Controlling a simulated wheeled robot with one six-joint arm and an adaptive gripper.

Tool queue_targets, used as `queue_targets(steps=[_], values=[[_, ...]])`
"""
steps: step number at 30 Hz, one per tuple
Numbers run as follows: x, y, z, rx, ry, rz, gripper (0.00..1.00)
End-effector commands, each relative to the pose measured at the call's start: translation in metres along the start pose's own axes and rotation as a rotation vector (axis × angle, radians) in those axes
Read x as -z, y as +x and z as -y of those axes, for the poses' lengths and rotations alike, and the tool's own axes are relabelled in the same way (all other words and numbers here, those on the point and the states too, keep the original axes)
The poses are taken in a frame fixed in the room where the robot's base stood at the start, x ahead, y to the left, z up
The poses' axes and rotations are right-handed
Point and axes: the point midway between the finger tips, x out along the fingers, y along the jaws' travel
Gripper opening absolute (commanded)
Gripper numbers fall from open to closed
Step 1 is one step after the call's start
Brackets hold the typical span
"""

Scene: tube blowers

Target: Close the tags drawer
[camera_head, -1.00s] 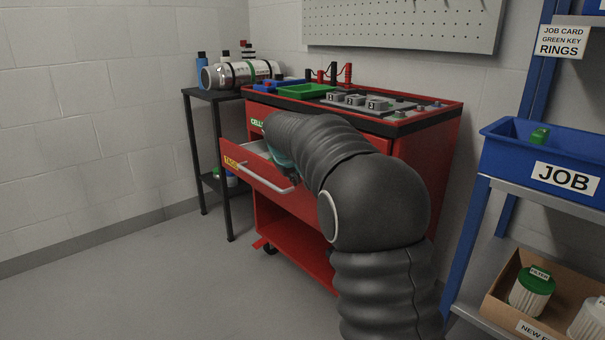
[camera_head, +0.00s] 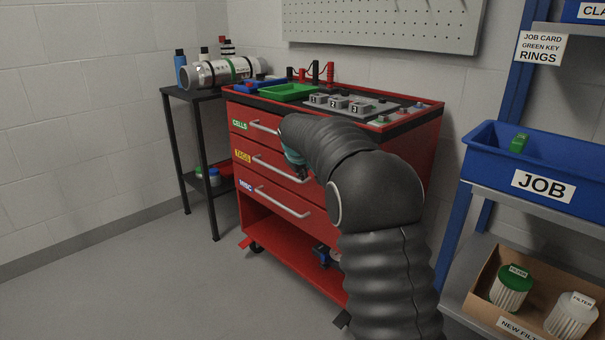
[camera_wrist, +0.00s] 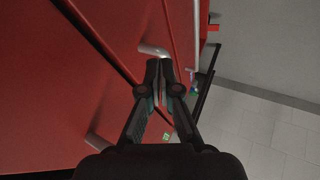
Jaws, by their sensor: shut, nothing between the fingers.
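The tags drawer (camera_head: 270,165), with its yellow label (camera_head: 243,156) and silver bar handle, is the middle drawer of the red cabinet. Its front looks flush with the drawers above and below. My gripper (camera_head: 302,175) is at the right part of its front, partly hidden by my arm. In the wrist view my gripper (camera_wrist: 165,68) is shut and empty, with its fingertips close to the end of a silver handle (camera_wrist: 153,50) on a red front. I cannot tell whether they touch it.
The cells drawer (camera_head: 243,124) is above and the misc drawer (camera_head: 250,190) below, both flush. A black side table (camera_head: 190,95) stands left of the cabinet. A blue job bin (camera_head: 480,160) sits on the shelf at right. Floor is clear in front and left.

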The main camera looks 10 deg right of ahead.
Motion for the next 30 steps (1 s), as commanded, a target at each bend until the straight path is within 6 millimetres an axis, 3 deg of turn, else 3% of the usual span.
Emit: queue_targets(steps=[7,13,21,30], values=[[0.000,-0.002,0.006,0.000,0.001,0.001,0.00],[0.000,-0.012,0.029,-0.004,0.008,0.003,0.00],[0.004,-0.074,0.029,-0.003,0.005,-0.001,0.00],[0.004,-0.110,0.030,-0.002,0.004,0.001,0.00]])
